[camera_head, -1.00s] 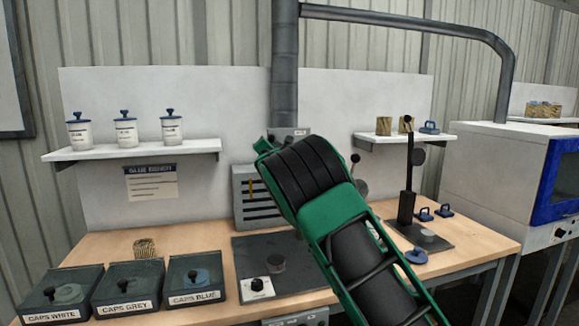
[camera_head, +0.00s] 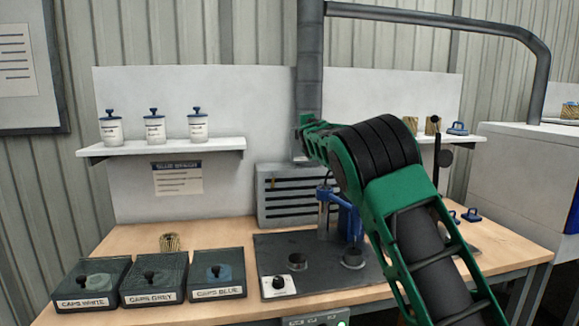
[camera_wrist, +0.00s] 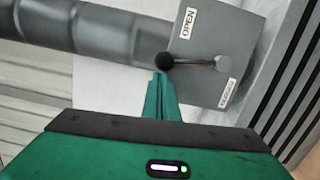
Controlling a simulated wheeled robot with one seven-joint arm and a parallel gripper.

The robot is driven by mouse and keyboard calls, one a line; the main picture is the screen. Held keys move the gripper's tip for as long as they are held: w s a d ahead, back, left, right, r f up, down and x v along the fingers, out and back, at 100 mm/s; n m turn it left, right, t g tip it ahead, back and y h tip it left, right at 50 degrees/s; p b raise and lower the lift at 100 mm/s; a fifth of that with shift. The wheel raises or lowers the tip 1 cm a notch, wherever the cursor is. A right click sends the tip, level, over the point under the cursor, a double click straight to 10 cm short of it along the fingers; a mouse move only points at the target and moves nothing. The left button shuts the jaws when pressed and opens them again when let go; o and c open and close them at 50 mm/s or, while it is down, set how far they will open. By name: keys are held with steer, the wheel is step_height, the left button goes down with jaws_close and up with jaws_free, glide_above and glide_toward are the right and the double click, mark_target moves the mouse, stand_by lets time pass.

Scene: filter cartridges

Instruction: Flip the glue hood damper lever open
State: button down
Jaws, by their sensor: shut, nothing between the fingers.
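The glue hood damper is a grey plate (camera_wrist: 205,85) on the round duct (camera_wrist: 100,35) in the wrist view. Its lever (camera_wrist: 195,62) runs from a pivot on the plate to a black ball knob (camera_wrist: 165,60). One label (camera_wrist: 187,22) reads OPEN; a second label (camera_wrist: 227,93) is too small to read surely. The lever points between and away from both labels. My gripper (camera_wrist: 161,78) is shut and empty, its tips right at the knob; I cannot tell whether they touch. In the head view my gripper (camera_head: 304,128) is at the duct's lower end and hides the lever.
Below are the slotted hood (camera_head: 285,195), a blue press (camera_head: 340,212) and a dark plate (camera_head: 270,250) on the bench. Lidded cap boxes (camera_head: 155,268) stand at left. A shelf (camera_head: 165,147) holds white jars. The duct (camera_head: 309,60) rises behind my gripper.

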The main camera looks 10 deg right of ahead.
steer(key=shift+d+r, duration=0.15)
steer(key=shift+d, duration=0.3)
steer(key=shift+a, duration=0.1)
steer(key=s+a, duration=0.5)
steer(key=s, duration=0.5)
steer(key=shift+s+a, duration=0.15)
stand_by(0.3)
steer(key=shift+f, duration=0.2)
